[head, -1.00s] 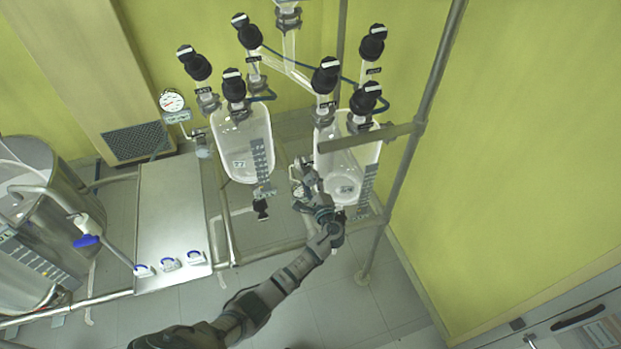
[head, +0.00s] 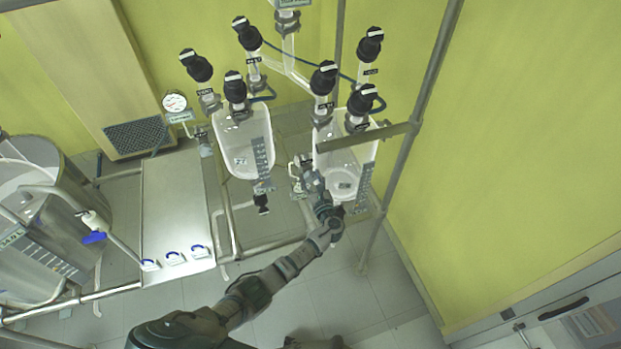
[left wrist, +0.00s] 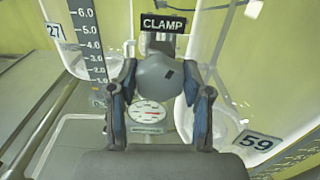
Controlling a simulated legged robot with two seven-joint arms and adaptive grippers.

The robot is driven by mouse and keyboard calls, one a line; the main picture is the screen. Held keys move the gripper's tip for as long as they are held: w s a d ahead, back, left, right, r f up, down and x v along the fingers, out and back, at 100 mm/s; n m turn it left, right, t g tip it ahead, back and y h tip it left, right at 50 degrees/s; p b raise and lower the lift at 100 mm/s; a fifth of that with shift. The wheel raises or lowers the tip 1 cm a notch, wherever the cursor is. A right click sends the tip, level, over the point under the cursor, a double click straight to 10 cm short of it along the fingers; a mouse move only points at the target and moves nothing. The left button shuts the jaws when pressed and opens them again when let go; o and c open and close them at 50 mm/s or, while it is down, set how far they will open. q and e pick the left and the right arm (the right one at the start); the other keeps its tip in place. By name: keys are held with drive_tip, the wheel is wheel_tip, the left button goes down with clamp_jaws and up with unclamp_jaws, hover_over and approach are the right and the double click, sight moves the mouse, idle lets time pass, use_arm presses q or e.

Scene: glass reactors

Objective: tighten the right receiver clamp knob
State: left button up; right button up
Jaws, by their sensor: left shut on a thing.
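The clamp knob (left wrist: 158,78) is a grey rounded knob just below a black "CLAMP" label (left wrist: 163,23) in the left wrist view. My left gripper (left wrist: 160,105) is shut on this knob, with one finger on each side of it. In the head view my left gripper (head: 308,175) reaches up between the two glass receivers, close to the left side of the right receiver (head: 347,152). The knob is too small and covered to make out there. The left receiver (head: 240,140) hangs beside it.
Several black-capped valves (head: 235,88) stand above the receivers. A metal frame post (head: 415,110) rises to the right. A pale table (head: 177,215) with blue-handled fittings is at left, near a steel vessel (head: 40,225). A round gauge (left wrist: 148,112) shows behind the gripper.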

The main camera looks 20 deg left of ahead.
use_arm(q)
drive_tip(key=m, duration=0.6)
drive_tip(key=shift+f+m, duration=0.3)
drive_tip(key=shift+f, duration=0.05)
drive_tip(key=m, duration=0.5)
drive_tip(key=shift+d+f, duration=0.1)
drive_tip(key=shift+f, duration=0.05)
drive_tip(key=shift+m, duration=0.3)
drive_tip(key=o, duration=1.2)
drive_tip(key=shift+c, duration=0.2)
drive_tip(key=shift+w, duration=0.15)
drive_tip(key=v, duration=1.2)
